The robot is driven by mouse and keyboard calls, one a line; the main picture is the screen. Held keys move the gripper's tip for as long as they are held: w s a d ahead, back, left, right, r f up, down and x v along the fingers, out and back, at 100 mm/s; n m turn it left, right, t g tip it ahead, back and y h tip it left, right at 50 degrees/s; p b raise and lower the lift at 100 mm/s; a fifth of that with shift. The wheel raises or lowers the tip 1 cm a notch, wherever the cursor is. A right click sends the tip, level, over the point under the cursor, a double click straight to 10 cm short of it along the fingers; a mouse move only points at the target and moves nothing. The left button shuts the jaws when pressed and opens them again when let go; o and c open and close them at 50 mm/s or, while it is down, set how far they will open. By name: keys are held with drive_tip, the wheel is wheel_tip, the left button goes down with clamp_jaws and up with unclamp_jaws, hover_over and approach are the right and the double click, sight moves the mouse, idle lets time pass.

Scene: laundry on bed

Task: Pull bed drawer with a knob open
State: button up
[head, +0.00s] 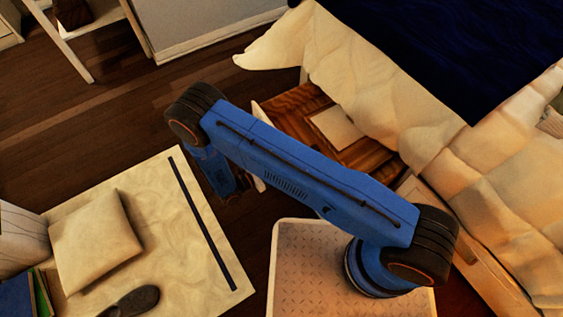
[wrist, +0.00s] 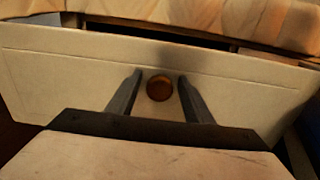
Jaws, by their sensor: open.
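The bed drawer's white front (wrist: 60,75) fills the middle of the wrist view. Its round amber-brown knob (wrist: 159,88) sits between the two fingers of my gripper (wrist: 159,74). The fingers are apart, one on each side of the knob, with a visible gap to it. In the head view the drawer stands out from the bed, and its brown wooden inside (head: 292,106) shows with a pale flat item (head: 335,127) in it. My blue arm hides part of the drawer, and the knob is not visible there.
The bed with its cream quilt (head: 385,100) overhangs the drawer. A second closed pale drawer front (head: 480,272) is at right. A pale rug (head: 150,220) with a cushion (head: 97,236) and a dark slipper (head: 132,302) lies at left. Bare wooden floor (head: 120,115) is behind it.

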drive_tip(key=v, duration=1.7)
drive_tip(key=shift+s+a, duration=0.1)
drive_tip(key=shift+r, duration=0.1)
drive_tip(key=w+d+r+m+g+y, duration=0.1)
drive_tip(key=w+d+r+m+g, duration=0.3)
drive_tip(key=r, duration=0.6)
drive_tip(key=w+d+r+m+g, duration=0.3)
drive_tip(key=w+r, duration=0.3)
drive_tip(key=r, duration=0.4)
drive_tip(key=w+d+r+m+g+y, duration=0.3)
drive_tip(key=d+r+m+g+y, duration=0.25)
drive_tip(key=d+r, duration=1.05)
drive_tip(key=s+d+r+m+t+y, duration=0.1)
drive_tip(key=s+d+r+m+y, duration=0.15)
drive_tip(key=d+r, duration=0.45)
drive_tip(key=s+d+r+m+y, duration=0.2)
drive_tip(key=s+d+r+m, duration=0.15)
drive_tip(key=d+r, duration=0.35)
drive_tip(key=s+d+r+m+t+y, duration=0.1)
drive_tip(key=s+d+r+m+t, duration=0.1)
drive_tip(key=s, duration=0.5)
drive_tip(key=s+d+r+m+t+y, duration=0.2)
drive_tip(key=s+d+r+m+t, duration=0.1)
drive_tip(key=s+d, duration=0.4)
drive_tip(key=shift+s+d+m+t+y, duration=0.35)
drive_tip(key=shift+s+m, duration=0.25)
drive_tip(key=shift+m, duration=0.25)
